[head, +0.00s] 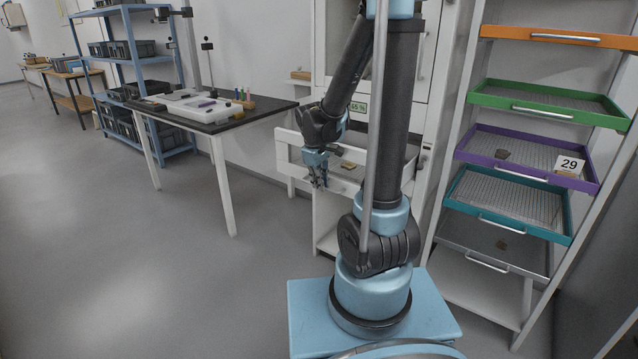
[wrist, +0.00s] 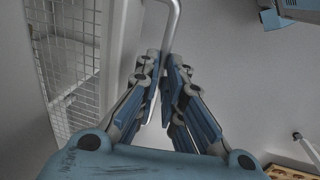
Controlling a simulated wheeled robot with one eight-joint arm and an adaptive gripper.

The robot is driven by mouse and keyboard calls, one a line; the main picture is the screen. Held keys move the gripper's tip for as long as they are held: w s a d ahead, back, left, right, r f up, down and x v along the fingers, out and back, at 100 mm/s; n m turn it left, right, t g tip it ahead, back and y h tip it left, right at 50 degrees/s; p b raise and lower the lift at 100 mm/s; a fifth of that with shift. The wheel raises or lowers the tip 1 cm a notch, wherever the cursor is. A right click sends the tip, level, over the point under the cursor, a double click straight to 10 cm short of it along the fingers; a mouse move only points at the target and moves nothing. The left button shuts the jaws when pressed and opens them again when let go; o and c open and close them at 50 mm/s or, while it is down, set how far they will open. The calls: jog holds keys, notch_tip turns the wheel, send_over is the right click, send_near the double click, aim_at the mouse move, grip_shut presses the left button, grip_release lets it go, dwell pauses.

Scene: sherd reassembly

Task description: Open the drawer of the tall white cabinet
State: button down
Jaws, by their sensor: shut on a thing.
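The tall white cabinet (head: 438,75) stands behind my arm in the head view. Its drawer (head: 288,147) is pulled out, with its inside showing from above and a small tan piece (head: 348,165) lying in it. My gripper (head: 318,182) is at the outside of the drawer front. In the wrist view my gripper (wrist: 164,70) is shut on the drawer's grey bar handle (wrist: 174,18), which passes between the fingers. The white drawer front (wrist: 122,50) and a mesh-patterned floor (wrist: 68,55) are to the left there. My arm hides part of the drawer and cabinet.
A rack at the right holds coloured trays, orange (head: 560,39), green (head: 545,100), purple (head: 475,143) and teal (head: 465,190). A number card 29 (head: 569,166) stands in the purple one. A black-topped table (head: 265,108) is left of the drawer. The floor (head: 130,270) at front left is clear.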

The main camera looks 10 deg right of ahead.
jog(key=c, duration=1.7)
grip_release()
jog(key=shift+r, duration=0.1)
notch_tip(320, 180, up, 11)
jog(key=s+a, duration=0.1)
jog(key=shift+s+a+r, duration=0.2)
jog(key=shift+s+a, duration=0.1)
jog(key=s+d+f+m, duration=0.3)
jog(key=s, duration=0.4)
jog(key=s+d+f+m+y, duration=0.1)
jog(key=s+d+f+m, duration=0.1)
jog(key=s, duration=0.5)
jog(key=s+d+f+m, duration=0.3)
jog(key=s+m, duration=0.1)
jog(key=s, duration=0.4)
jog(key=shift+d+f+t+y, duration=0.3)
jog(key=shift+d, duration=0.05)
